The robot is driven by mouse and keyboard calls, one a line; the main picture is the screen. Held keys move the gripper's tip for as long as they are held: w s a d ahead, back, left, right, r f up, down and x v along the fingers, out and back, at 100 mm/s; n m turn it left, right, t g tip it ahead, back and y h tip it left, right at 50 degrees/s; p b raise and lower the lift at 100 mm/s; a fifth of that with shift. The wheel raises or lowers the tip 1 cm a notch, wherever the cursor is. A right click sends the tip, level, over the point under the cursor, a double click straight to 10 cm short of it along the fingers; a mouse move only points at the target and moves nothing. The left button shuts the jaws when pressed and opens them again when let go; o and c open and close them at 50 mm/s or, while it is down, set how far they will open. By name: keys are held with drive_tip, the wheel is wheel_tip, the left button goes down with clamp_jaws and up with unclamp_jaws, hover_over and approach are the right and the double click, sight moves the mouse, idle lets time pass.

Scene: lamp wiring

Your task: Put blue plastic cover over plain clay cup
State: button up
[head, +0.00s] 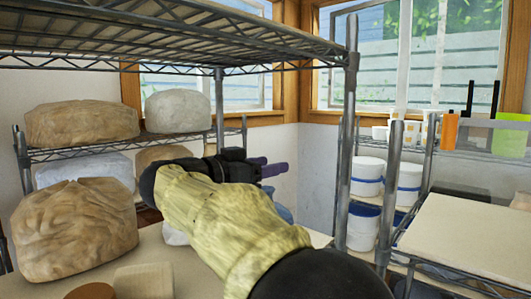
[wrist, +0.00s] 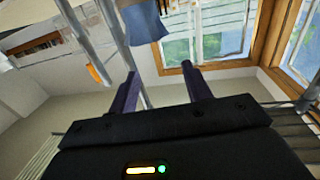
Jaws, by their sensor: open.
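My gripper (head: 270,166) is raised over the table in the head view, its dark fingers pointing right. In the wrist view my gripper (wrist: 160,84) shows two fingers spread apart with nothing between them. A small blue thing (head: 283,213) shows partly behind my arm in the head view; it may be the blue plastic cover, but I cannot tell. A blue, cloth-like shape (wrist: 145,22) lies beyond the fingertips in the wrist view. I cannot make out the plain clay cup; my arm hides part of the table.
Large wrapped lumps (head: 75,230) crowd the left of the table (head: 165,262). A beige block (head: 143,280) stands near its front edge. A wire shelf (head: 150,35) hangs overhead, with a metal post (head: 346,150) right of my arm. White tubs (head: 366,180) stand beyond.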

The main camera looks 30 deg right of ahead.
drive_tip(key=shift+r, duration=2)
